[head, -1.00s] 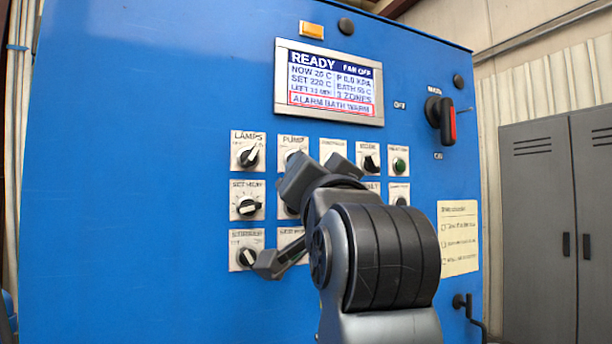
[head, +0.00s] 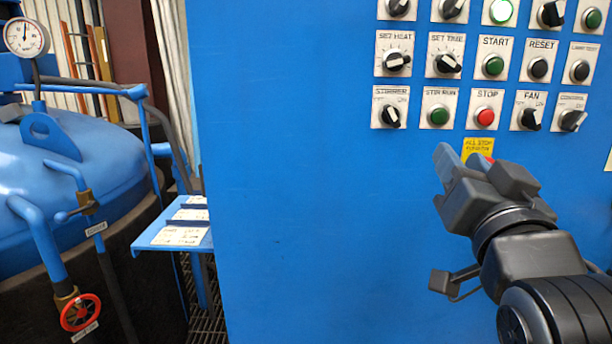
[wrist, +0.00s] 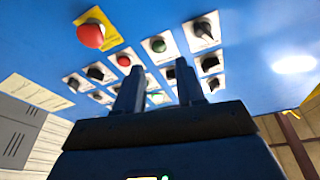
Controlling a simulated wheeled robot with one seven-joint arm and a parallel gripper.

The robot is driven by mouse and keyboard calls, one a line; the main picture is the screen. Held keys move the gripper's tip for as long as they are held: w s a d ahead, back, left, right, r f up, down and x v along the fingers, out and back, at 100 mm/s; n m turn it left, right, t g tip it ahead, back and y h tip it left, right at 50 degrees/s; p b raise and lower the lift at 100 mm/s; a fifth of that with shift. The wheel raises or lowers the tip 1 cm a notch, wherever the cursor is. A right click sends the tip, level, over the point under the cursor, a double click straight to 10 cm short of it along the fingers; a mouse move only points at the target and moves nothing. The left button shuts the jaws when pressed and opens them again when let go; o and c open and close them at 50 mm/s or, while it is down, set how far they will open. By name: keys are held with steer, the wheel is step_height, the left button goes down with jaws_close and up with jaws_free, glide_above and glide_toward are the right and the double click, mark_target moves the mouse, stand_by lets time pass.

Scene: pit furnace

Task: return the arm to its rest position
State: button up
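My gripper (head: 464,168) is raised in front of the lower part of the blue control panel (head: 300,200), at the right of the head view. It points up and to the left. In the wrist view my gripper (wrist: 157,80) has its two dark fingers apart, with nothing between them. The yellow all-stop plate (head: 478,148) is partly hidden behind my gripper in the head view. Its red mushroom button (wrist: 91,35) shows clearly in the wrist view, up and left of the fingers. I see no contact with the panel.
Rows of knobs and buttons, including the red stop button (head: 485,117) and green start button (head: 493,66), lie above my gripper. At left are a blue furnace lid (head: 75,160), a red valve wheel (head: 80,312), a gauge (head: 26,37) and a shelf with cards (head: 165,236).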

steer(key=s+d+f+n+g+y, duration=0.1)
steer(key=s+f+n, duration=0.1)
steer(key=s+f, duration=0.75)
steer(key=s+d+f+n+g+y, duration=0.1)
steer(key=s+f+n+g+y, duration=0.1)
steer(key=s+f, duration=0.8)
steer(key=s+f+g, duration=0.1)
steer(key=s+f, duration=0.3)
steer(key=s, duration=0.6)
steer(key=s+f+g, duration=0.1)
steer(key=s+f, duration=0.3)
steer(key=s, duration=0.7)
steer(key=shift+s+f+g+h, duration=0.15)
steer(key=shift+f+g+h, duration=0.1)
steer(key=shift+g+h, duration=0.15)
